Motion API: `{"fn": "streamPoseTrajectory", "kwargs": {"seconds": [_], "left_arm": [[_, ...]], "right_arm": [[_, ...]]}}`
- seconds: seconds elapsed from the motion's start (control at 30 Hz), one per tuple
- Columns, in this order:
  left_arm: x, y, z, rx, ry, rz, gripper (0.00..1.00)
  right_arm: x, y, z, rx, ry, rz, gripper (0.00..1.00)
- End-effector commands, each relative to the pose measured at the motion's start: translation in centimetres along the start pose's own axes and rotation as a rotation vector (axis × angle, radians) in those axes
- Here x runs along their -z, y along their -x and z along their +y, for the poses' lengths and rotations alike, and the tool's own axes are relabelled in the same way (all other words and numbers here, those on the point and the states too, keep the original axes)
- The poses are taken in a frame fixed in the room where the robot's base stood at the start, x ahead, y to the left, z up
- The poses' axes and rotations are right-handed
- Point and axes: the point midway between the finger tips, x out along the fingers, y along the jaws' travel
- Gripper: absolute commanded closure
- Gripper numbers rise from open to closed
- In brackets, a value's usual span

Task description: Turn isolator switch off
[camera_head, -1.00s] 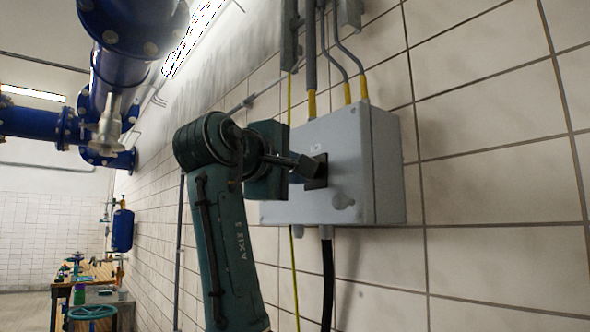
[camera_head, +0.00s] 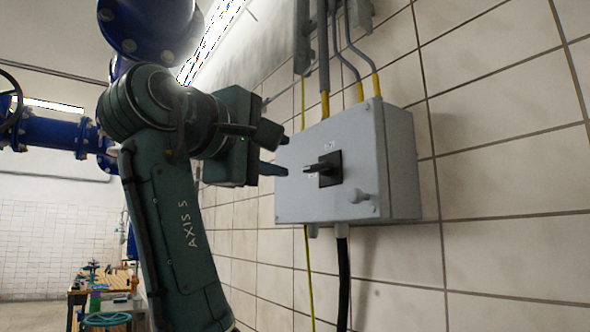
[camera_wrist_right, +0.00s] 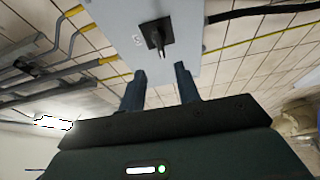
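The isolator switch (camera_head: 324,168) is a black knob on a square black plate, on the front of a grey box (camera_head: 354,195) on the tiled wall. Its handle looks roughly horizontal in the head view. In the right wrist view the switch (camera_wrist_right: 157,37) is at the top centre, beyond the fingers. My right gripper (camera_head: 277,151) is left of the switch and clear of it, with its two fingers apart and nothing between them. The open fingers also show in the right wrist view (camera_wrist_right: 160,86). My left gripper is not in view.
Grey conduits (camera_head: 322,50) with yellow ends enter the box from above. A black cable (camera_head: 343,285) and a yellow-green wire (camera_head: 309,275) run down below it. Large blue pipes (camera_head: 145,25) hang at upper left. A workbench (camera_head: 100,285) stands far off at lower left.

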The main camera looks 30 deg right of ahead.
Motion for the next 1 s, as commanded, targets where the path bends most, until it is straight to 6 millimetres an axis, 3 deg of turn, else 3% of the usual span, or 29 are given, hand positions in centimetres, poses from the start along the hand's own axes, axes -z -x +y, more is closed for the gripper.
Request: {"fn": "streamPoseTrajectory", "kwargs": {"seconds": [0.1, 0.3, 0.87, 1.0], "left_arm": [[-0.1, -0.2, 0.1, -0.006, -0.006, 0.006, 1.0], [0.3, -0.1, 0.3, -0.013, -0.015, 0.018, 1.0], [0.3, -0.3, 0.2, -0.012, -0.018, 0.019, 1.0], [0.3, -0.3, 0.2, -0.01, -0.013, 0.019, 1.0]], "right_arm": [[0.0, 1.8, -0.1, -0.001, 0.001, 0.001, 0.67], [0.0, 3.0, 0.0, -0.001, 0.001, -0.001, 0.67], [0.1, 2.8, -0.2, 0.002, 0.001, 0.002, 0.67], [2.1, 1.1, -3.2, 0.04, 0.004, 0.037, 0.67]]}}
